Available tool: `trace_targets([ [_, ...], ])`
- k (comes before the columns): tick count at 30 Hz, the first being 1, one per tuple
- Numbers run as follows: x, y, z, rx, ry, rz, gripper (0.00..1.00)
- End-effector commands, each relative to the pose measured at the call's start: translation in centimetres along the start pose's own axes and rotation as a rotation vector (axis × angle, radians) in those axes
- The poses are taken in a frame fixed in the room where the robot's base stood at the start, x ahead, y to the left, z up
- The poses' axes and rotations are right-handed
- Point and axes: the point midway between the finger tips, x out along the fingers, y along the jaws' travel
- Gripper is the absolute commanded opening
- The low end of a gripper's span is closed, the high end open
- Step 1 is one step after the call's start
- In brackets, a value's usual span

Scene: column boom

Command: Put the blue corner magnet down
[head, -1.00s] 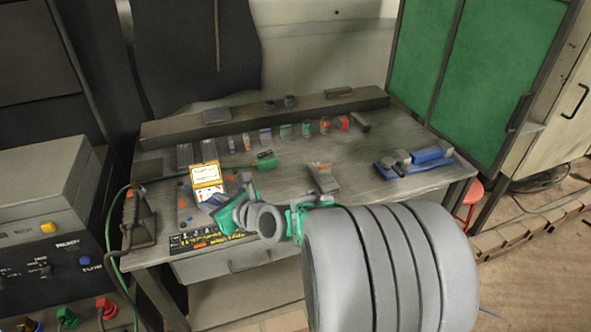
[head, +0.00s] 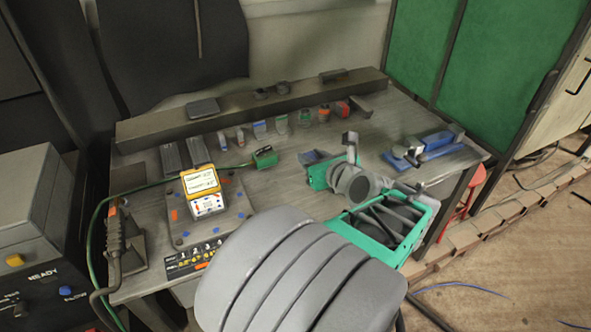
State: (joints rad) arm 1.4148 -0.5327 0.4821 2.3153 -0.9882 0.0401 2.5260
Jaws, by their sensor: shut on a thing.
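My gripper (head: 332,153) is over the right-middle part of the grey bench, behind its green hand housing and grey wrist. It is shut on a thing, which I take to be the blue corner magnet. A small bluish-grey patch (head: 312,157) shows just beyond the hand; I cannot tell surely whether it is the magnet or a piece on the bench. The jaws' contact is hidden by the hand. Whether the held thing touches the bench top (head: 290,190) cannot be told.
A small green box (head: 264,156) lies left of my gripper. A blue clamp-like tool (head: 438,146) lies at the right. Several small parts line the back ledge.

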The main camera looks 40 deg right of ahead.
Motion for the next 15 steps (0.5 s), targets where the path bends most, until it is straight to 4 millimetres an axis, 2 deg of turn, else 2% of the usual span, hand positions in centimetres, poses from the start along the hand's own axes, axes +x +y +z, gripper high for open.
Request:
trace_targets([
  [1, 1.7, 0.5, -0.1, -0.003, 0.0, 0.012, 0.0],
  [4, 4.8, 0.7, -0.2, -0.002, 0.001, 0.01, 0.0],
  [6, 6.8, 0.8, -1.3, 0.001, 0.002, 0.008, 0.0],
  [10, 9.5, 0.9, -2.7, -0.001, 0.001, 0.005, 0.0],
  [15, 11.1, 1.0, -3.4, -0.002, -0.001, 0.004, 0.0],
])
